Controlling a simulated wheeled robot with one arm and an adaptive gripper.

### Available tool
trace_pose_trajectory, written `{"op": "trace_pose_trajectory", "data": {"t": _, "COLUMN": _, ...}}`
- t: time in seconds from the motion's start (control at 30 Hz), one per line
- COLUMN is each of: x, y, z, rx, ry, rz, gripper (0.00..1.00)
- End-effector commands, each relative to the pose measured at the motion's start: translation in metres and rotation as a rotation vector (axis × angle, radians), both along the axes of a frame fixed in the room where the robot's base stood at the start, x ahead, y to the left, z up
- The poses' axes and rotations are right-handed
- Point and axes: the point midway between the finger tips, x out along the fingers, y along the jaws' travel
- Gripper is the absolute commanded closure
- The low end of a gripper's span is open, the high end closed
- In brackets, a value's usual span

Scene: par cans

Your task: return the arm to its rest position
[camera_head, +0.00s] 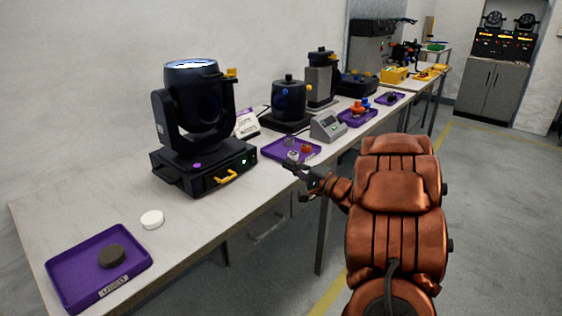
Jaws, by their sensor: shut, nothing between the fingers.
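My arm is copper-coloured and reaches up the right half of the view over the floor. My gripper (292,165) is at its left end, shut and empty. It shows at the front edge of the long table, just in front of a purple tray (273,151) holding small grey and orange parts. I cannot tell whether it touches the tray.
A black moving-head light (195,115) stands on the long table (195,210). At near left are a purple tray (60,265) with a dark disc (111,256) and a white disc (152,220). Further devices and trays line the table. Open floor (500,200) lies right.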

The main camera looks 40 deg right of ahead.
Motion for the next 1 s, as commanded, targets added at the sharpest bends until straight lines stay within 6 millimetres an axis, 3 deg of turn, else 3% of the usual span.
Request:
{"op": "trace_pose_trajectory", "data": {"t": 0.2, "x": -0.010, "y": -0.004, "z": 0.001, "rx": 0.001, "ry": 0.001, "rz": -0.003, "gripper": 1.00}}
{"op": "trace_pose_trajectory", "data": {"t": 0.77, "x": -0.010, "y": -0.003, "z": 0.001, "rx": 0.000, "ry": 0.001, "rz": -0.002, "gripper": 1.00}}
{"op": "trace_pose_trajectory", "data": {"t": 1.0, "x": 0.007, "y": -0.004, "z": -0.002, "rx": -0.154, "ry": 0.055, "rz": -0.087, "gripper": 1.00}}
